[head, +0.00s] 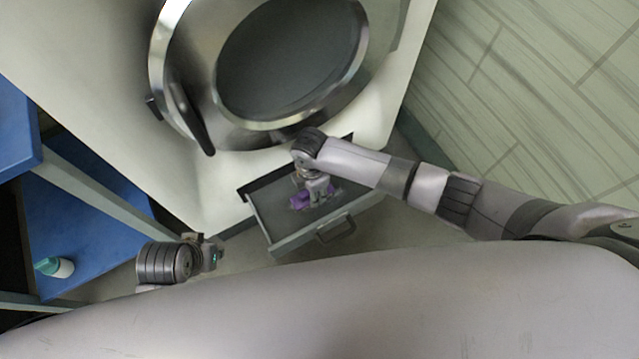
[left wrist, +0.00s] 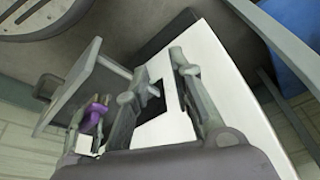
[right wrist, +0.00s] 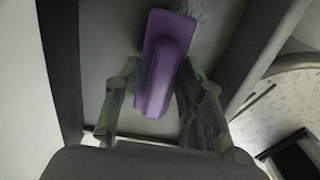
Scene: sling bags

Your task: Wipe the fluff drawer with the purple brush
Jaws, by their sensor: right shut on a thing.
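The fluff drawer (head: 285,240) is pulled out below the round door of a white machine. My right gripper (head: 318,190) reaches down into it. The purple brush (head: 300,201) is at its fingers, low inside the drawer. In the right wrist view the brush (right wrist: 163,65) lies between the two fingers (right wrist: 160,95), and the gripper is shut on it. The left wrist view also shows part of the brush (left wrist: 96,112). My left gripper (head: 217,256) is left of the drawer, its fingers (left wrist: 160,70) apart and empty. I cannot make out any fluff.
The machine's round door (head: 290,60) with its dark handle (head: 190,120) is just above the drawer. A blue shelf unit (head: 85,225) with a small white bottle (head: 60,267) stands at the left. The tiled floor (head: 530,90) at the right is clear.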

